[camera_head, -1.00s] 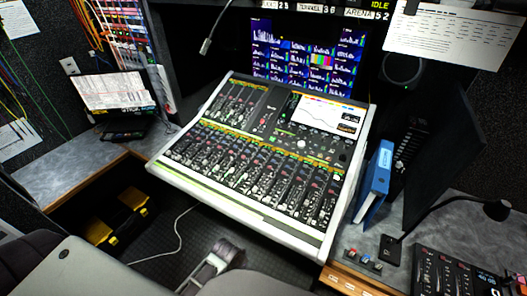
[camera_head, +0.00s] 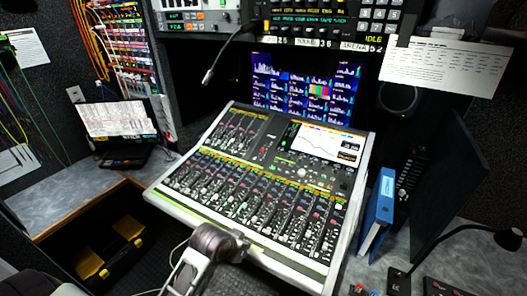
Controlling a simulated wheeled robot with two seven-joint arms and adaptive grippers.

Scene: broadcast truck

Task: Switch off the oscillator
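The mixing console (camera_head: 250,185) stands tilted up at the centre, with rows of faders, buttons and knobs. Its screen (camera_head: 326,143) is lit and shows a curve. I cannot make out which control belongs to the oscillator; the labels are too small to read. One of my arms reaches in from the bottom, left of centre. Its grey and dark end (camera_head: 215,245), which I take to be my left gripper, is in front of the console's front edge. Its fingers cannot be made out. My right gripper is not in view.
A gooseneck microphone (camera_head: 209,76) hangs over the console's upper left. A blue binder (camera_head: 378,212) stands close at its right. A lamp (camera_head: 508,238) arches over the right desk. A laptop (camera_head: 118,120) sits on the left desk. Rack units (camera_head: 198,20) are above.

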